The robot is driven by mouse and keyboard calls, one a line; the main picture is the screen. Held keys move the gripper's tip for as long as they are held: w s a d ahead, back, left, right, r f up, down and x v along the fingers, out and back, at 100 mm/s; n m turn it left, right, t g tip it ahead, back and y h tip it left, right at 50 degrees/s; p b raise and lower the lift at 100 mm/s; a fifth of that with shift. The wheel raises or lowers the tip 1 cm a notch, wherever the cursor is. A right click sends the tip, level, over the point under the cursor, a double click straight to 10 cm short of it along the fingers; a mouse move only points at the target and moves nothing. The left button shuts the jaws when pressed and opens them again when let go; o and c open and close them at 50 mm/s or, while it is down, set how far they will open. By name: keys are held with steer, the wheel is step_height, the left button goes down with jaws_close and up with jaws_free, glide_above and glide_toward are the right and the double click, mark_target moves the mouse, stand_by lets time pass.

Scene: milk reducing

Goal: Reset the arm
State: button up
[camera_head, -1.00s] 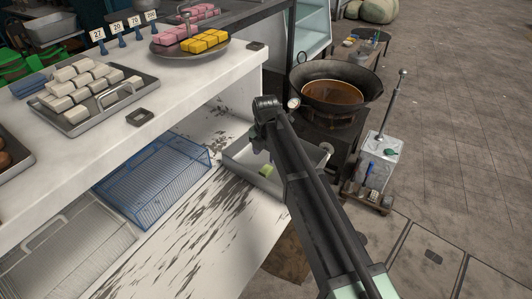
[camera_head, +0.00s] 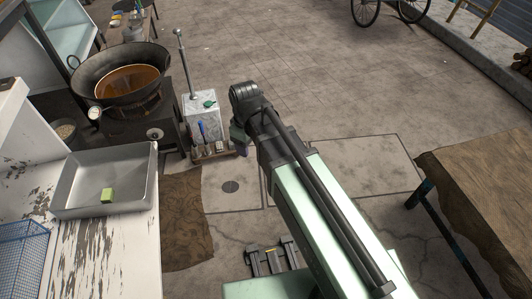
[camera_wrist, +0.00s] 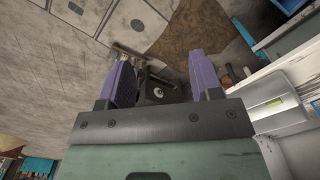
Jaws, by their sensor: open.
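My arm reaches up through the middle of the head view, over the open floor between the counter and a brown table. My gripper (camera_wrist: 158,80) shows in the wrist view with its two purple fingers spread apart and nothing between them. In the head view the gripper is mostly hidden behind the end of my arm. A grey metal tray (camera_head: 75,197) sits on the worn white counter at the left, apart from my gripper. A small green block (camera_head: 107,195) lies in the tray.
A wok (camera_head: 122,75) of brown liquid stands on a stove at the upper left. A white metal box (camera_head: 202,122) with an upright rod stands beside it. A brown table (camera_head: 490,190) is at the right. A brown mat (camera_head: 187,215) lies on the floor. The floor beyond is largely clear.

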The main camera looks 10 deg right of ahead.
steer(key=s+d+r+m+p, duration=0.1)
steer(key=s+d+m, duration=0.6)
steer(key=d+m, duration=0.2)
steer(key=shift+s+d+r+m, duration=0.2)
steer(key=shift+d+m, duration=0.1)
steer(key=shift+d, duration=0.95)
